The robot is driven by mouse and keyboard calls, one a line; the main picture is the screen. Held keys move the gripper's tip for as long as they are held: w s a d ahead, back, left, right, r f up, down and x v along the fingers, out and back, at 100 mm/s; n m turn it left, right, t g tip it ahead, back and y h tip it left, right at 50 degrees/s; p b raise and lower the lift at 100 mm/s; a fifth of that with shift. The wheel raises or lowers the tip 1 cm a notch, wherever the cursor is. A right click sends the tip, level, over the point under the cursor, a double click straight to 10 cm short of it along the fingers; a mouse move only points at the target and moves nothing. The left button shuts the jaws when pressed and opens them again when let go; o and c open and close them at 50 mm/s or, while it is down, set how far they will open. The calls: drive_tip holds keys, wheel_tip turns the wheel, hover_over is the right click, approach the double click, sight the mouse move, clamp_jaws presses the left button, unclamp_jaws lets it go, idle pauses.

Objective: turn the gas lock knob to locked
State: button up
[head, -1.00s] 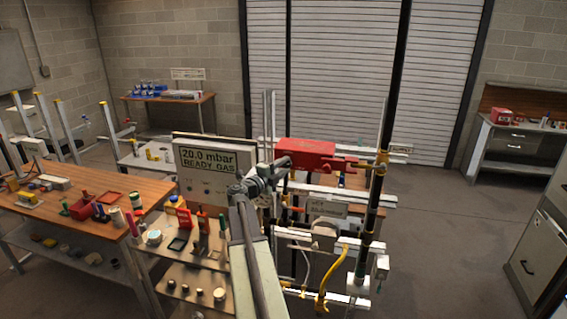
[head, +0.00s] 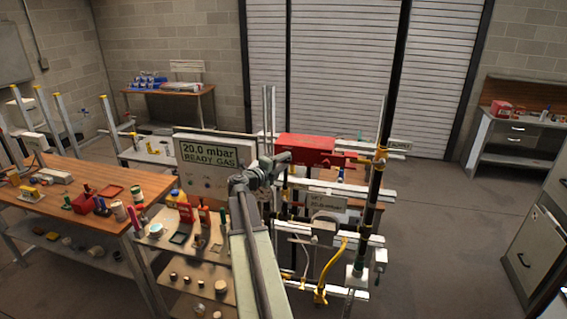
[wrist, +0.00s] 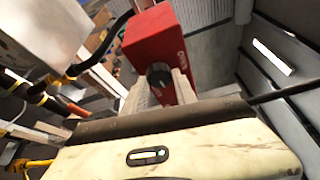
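The red gas lock box (head: 303,147) stands behind the display panel in the head view, and it fills the upper middle of the wrist view (wrist: 158,42). A dark round knob (wrist: 159,77) sits on its near face. My gripper (head: 285,157) is in front of the box's left part in the head view. In the wrist view my gripper (wrist: 159,90) has its two pale fingers apart, one on each side of the knob. I cannot see either finger pressing on it. The knob's setting cannot be read, and the head view hides it.
The display panel (head: 215,166) reads 20.0 mbar, READY GAS, close to my arm's left. A dark vertical pipe (head: 388,130) with yellow fittings stands right of the box. A wooden workbench (head: 70,180) with small items is at left. Open floor (head: 450,230) lies at right.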

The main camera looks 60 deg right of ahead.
drive_tip(key=o, duration=0.4)
drive_tip(key=a, duration=0.7)
drive_tip(key=shift+w+a+r, duration=0.2)
drive_tip(key=shift+w+a, duration=0.15)
drive_tip(key=shift+a, duration=0.05)
